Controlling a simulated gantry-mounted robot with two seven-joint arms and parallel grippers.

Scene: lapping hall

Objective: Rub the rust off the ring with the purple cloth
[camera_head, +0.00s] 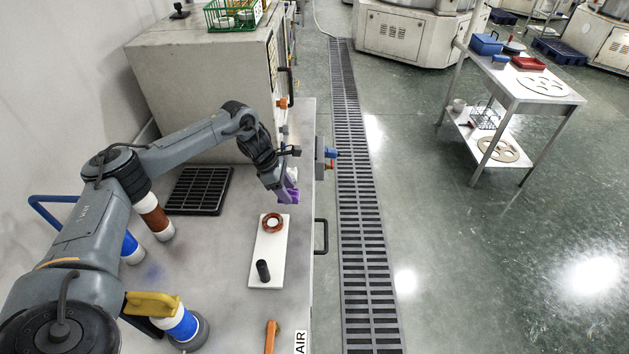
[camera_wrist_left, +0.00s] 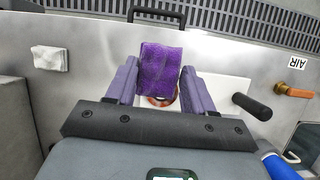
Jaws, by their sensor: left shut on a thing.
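My left gripper (camera_head: 284,188) is shut on the purple cloth (camera_head: 289,195), which hangs between its fingers. The cloth (camera_wrist_left: 161,68) also fills the space between the fingers in the left wrist view. The reddish-brown ring (camera_head: 272,223) lies on the far end of a white board (camera_head: 268,247). In the head view the cloth is beyond the ring and apart from it. In the left wrist view the cloth and fingers hide most of the ring (camera_wrist_left: 158,102). My right gripper is in neither view.
A black upright handle (camera_head: 263,270) stands on the board's near end. A black grate (camera_head: 198,190) lies left of the board. An orange-brown fitting (camera_head: 271,335) is at the near edge. A folded white cloth (camera_wrist_left: 50,59) lies on the metal bench. Bare bench surrounds the board.

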